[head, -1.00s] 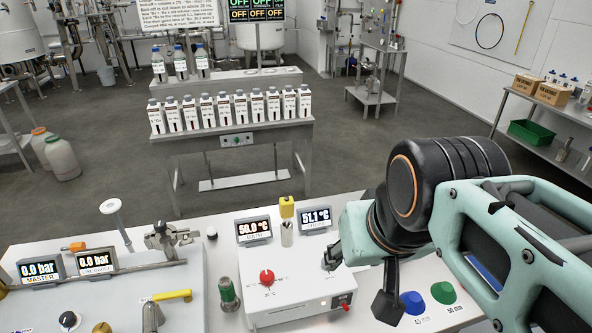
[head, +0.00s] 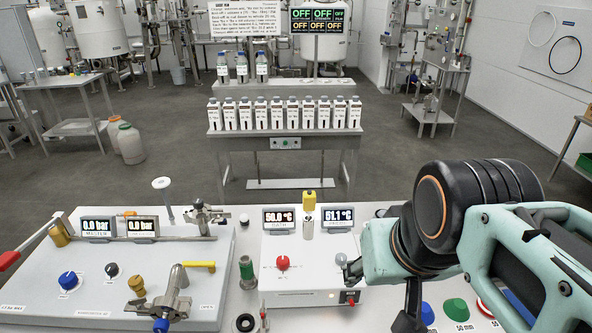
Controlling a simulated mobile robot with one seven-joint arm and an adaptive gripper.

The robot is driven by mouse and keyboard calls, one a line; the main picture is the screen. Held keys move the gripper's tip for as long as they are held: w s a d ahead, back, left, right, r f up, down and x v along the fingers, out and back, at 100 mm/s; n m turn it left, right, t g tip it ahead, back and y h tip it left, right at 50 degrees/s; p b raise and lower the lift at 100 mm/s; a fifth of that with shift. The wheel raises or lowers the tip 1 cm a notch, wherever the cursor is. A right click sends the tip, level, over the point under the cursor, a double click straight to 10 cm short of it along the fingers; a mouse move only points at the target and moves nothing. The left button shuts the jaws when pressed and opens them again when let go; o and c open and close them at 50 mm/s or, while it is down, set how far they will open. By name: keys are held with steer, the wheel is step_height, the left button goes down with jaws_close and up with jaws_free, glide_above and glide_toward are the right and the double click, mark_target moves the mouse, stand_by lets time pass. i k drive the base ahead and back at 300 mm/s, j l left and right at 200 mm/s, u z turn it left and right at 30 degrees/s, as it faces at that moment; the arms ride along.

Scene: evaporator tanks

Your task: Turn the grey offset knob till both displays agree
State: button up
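The left display (head: 279,218) reads 50.0 °C and the right display (head: 338,217) reads 51.1 °C. Both stand behind a white box (head: 300,281) with a red knob (head: 283,263) on its top. My gripper (head: 354,271) is at the right side of this box, pointing left. Only a grey tip shows there, and my arm hides the rest. A small grey round part (head: 341,259) beside the tip may be the grey offset knob. I cannot tell whether the two touch, or whether the gripper is open or shut.
A yellow-topped probe (head: 308,206) stands between the displays. A green-topped cylinder (head: 247,272) is left of the box. A panel with pressure gauges (head: 98,228) and a pipe fills the left. Blue (head: 427,313) and green (head: 456,309) caps lie right, near my arm.

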mark_target(342, 258)
steer(key=l+u, duration=0.3)
steer(key=i+l+u, duration=0.1)
steer(key=l+u, duration=0.2)
steer(key=l, duration=0.2)
steer(key=k+l+z, duration=0.1)
steer(key=k, duration=0.2)
steer(key=k+l+z, duration=0.1)
steer(key=k+l, duration=0.15)
steer(key=i+j+u, duration=0.2)
steer(key=i+j, duration=0.15)
steer(key=i, duration=0.2)
